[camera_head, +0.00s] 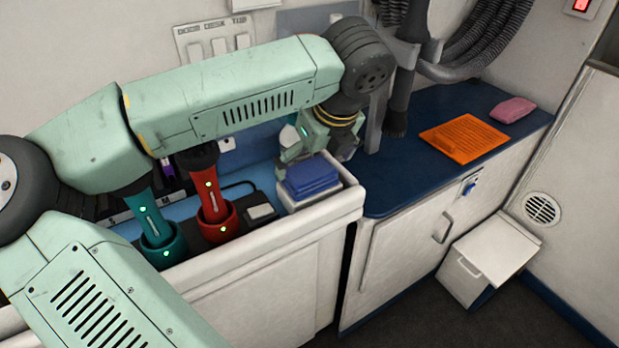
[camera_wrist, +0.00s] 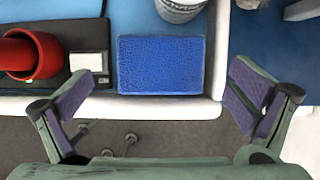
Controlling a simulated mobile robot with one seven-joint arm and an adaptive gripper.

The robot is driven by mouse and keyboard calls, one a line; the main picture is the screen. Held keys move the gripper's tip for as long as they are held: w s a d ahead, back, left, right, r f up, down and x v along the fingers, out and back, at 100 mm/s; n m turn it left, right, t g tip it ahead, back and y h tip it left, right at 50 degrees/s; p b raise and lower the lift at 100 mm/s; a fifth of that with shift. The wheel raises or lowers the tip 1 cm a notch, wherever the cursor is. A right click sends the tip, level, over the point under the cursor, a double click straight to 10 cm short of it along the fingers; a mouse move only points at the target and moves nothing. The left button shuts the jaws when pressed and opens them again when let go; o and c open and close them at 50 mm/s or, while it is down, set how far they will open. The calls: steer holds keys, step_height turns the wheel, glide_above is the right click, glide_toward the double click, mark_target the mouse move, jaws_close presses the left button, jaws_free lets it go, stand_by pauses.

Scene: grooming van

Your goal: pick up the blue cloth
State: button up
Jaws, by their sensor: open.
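Whether the fingers touch anything cannot be told.
A red device (camera_head: 213,200) and a teal device (camera_head: 155,225) stand in holders left of the cloth, beside a small grey-white block (camera_head: 261,212). A white container (camera_wrist: 180,8) is behind the cloth.

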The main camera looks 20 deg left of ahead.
mark_target(310, 170)
steer(key=x, duration=0.4)
steer(key=shift+b, duration=0.3)
steer(key=shift+d+r, duration=0.1)
steer(key=shift+c, duration=0.4)
steer(key=c, duration=1)
